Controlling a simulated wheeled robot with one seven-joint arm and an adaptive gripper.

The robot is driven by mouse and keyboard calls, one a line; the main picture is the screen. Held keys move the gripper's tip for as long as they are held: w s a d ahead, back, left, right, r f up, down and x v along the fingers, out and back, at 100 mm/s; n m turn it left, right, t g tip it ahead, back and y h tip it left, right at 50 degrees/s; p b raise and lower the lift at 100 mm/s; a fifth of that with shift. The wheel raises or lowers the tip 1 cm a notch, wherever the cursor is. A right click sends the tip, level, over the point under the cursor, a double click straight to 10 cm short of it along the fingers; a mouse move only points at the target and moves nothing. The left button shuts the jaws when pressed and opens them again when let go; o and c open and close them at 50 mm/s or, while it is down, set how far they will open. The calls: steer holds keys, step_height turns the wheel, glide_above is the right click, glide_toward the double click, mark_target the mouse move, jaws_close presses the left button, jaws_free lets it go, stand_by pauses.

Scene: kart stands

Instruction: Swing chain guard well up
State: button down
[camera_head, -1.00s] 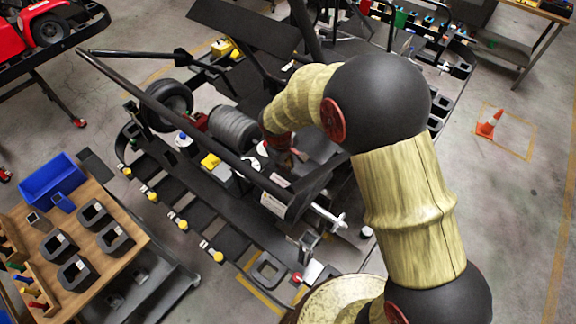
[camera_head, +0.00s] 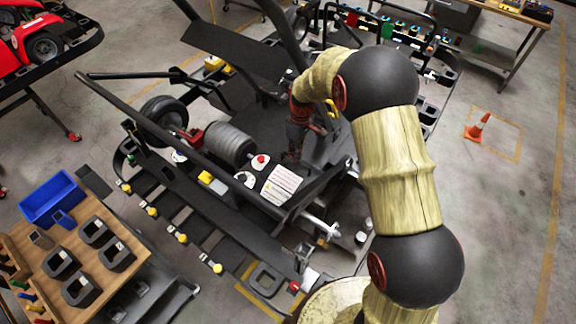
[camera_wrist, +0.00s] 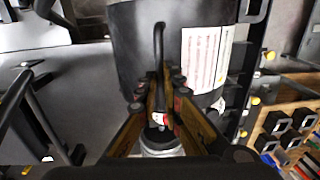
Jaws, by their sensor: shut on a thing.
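The chain guard is a black, curved panel with a white printed label. It fills the upper middle of the wrist view (camera_wrist: 132,45), and its label (camera_head: 280,185) shows in the head view beside the engine. A thin black bar handle (camera_wrist: 158,38) stands out from the guard. My gripper (camera_wrist: 160,88) is shut on this handle, with its fingers on either side of it. In the head view my gripper (camera_head: 296,152) is over the middle of the kart, just behind the label. My arm hides part of the guard there, so its exact tilt is hard to tell.
The kart (camera_head: 240,205) has frame tubes and a rear wheel (camera_head: 165,115) close by. A ribbed grey cylinder (camera_head: 229,141) lies left of my gripper. A wooden-topped bench (camera_head: 75,240) with a blue bin (camera_head: 52,199) stands at left. An orange cone (camera_head: 478,125) stands on open floor at right.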

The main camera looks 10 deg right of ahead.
steer(key=w+d+b, duration=0.3)
steer(key=w+d, duration=0.6)
steer(key=d, duration=0.1)
steer(key=shift+w+f, duration=0.15)
steer(key=shift+f, duration=0.15)
steer(key=c, duration=2.5)
jaws_free()
steer(key=shift+c, duration=0.2)
steer(key=o, duration=0.6)
steer(key=shift+w+a, duration=0.1)
steer(key=shift+w, duration=0.05)
steer(key=shift+w+r, duration=0.1)
steer(key=shift+r, duration=0.15)
